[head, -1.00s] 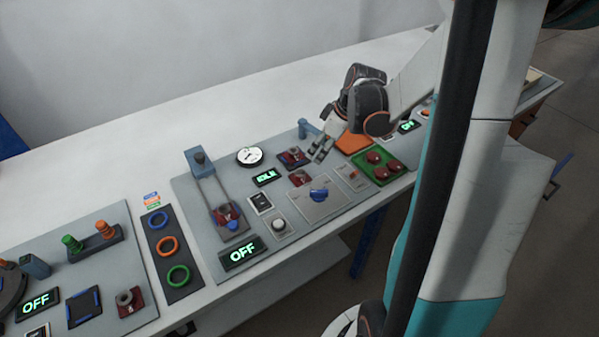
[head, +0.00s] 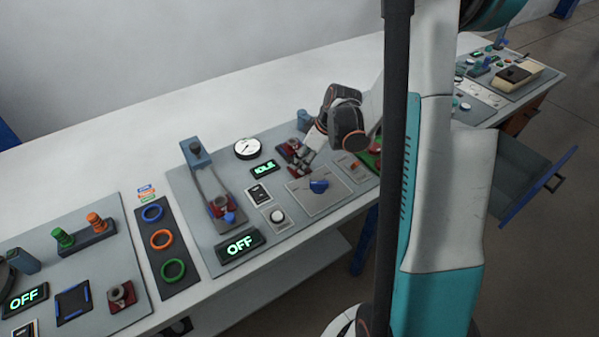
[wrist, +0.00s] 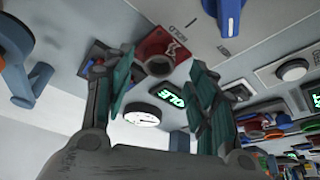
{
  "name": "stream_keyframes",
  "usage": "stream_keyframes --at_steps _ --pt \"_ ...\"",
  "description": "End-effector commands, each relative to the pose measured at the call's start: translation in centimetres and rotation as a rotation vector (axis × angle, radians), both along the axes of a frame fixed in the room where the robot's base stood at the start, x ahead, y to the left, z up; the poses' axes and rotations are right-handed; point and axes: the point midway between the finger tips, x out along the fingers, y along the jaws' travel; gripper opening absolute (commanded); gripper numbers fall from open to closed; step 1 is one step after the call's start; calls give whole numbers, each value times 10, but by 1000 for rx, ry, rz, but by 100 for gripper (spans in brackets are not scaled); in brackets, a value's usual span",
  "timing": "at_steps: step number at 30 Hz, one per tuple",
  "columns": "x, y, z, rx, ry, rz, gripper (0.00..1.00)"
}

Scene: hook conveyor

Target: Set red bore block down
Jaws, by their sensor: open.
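A red block with a round bore (wrist: 160,50) shows in the wrist view at the top centre. It sits on the grey panel beside the printed word HOLD, apart from any lift that I can see. My gripper (wrist: 160,72) is open, with one green-padded finger to each side of the block. In the head view my gripper (head: 306,163) is low over the panel at the red block (head: 293,173), which it partly hides. I cannot tell whether a finger touches it.
A dark fixture with red parts (head: 287,150) lies just behind the gripper. A blue knob (head: 318,186) is close in front. The IDLE display (head: 264,168) and white gauge (head: 248,148) stand to the left. Another red bore block (head: 121,296) is on the left panel.

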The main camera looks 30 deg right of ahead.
Motion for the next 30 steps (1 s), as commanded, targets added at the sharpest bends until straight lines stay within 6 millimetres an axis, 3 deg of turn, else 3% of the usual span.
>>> stream_keyframes --at_steps 1,4,11,12,19,30 --pt "3 1 -12 0 0 1 52" --pt "7 4 -22 0 -1 1 52" --pt "8 4 -23 0 -1 0 52" --pt "8 4 -23 0 -1 0 50" --pt "8 4 -23 0 -1 0 0" --pt "8 4 -20 0 -1 0 0"
